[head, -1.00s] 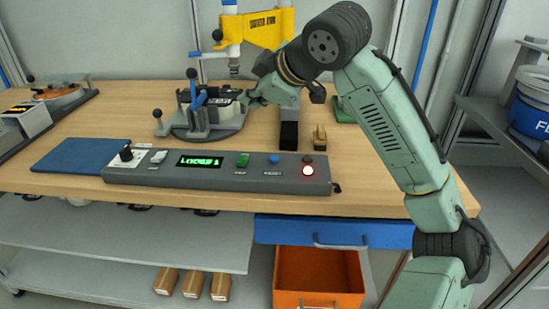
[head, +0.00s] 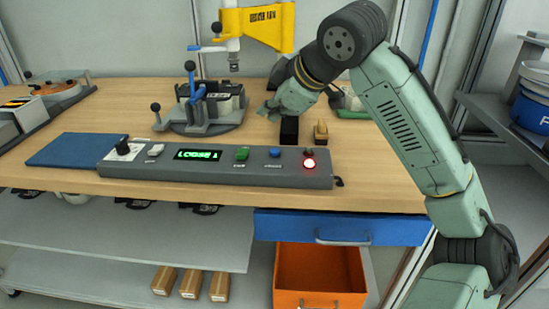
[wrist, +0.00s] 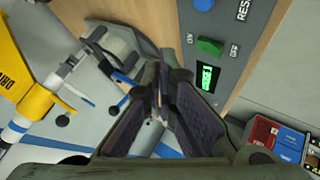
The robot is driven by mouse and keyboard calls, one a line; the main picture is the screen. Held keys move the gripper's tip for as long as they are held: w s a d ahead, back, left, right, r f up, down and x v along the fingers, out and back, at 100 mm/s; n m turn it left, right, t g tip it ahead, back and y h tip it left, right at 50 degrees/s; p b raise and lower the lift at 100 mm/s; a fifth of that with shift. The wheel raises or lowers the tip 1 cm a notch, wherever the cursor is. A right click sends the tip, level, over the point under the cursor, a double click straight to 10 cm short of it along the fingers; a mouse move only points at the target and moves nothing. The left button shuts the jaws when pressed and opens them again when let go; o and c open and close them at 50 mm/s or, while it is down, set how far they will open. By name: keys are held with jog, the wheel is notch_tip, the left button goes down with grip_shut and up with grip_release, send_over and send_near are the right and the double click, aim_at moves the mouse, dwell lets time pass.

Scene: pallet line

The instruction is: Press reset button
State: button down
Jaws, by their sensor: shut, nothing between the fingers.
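The grey control panel (head: 215,175) lies along the front edge of the wooden table. Its blue button (head: 274,152) sits right of the green switch (head: 242,153) and left of a lit red lamp (head: 309,163). In the wrist view the blue button (wrist: 203,4) is at the top edge, beside lettering that begins "RES". My gripper (head: 268,112) is shut and empty. It is behind the panel, pointing left and down, apart from the blue button. In the wrist view its dark fingers (wrist: 162,85) are left of the panel.
A clamp fixture (head: 205,115) stands left of my gripper. A yellow press arm (head: 258,25) is behind. A black block (head: 289,130) and a small brass-coloured piece (head: 321,132) stand just behind the panel. A blue mat (head: 75,150) lies at left.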

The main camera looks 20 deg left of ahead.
jog(key=b, duration=0.3)
send_over(272, 152)
notch_tip(272, 152, down, 4)
jog(key=shift+f, duration=0.85)
jog(key=shift+f, duration=0.1)
dwell(0.4)
jog(key=shift+f, duration=0.3)
jog(key=shift+f+b, duration=0.45)
jog(key=shift+f, duration=0.05)
dwell(0.8)
jog(key=shift+r, duration=0.15)
jog(key=shift+r+p, duration=0.75)
jog(key=shift+p, duration=0.2)
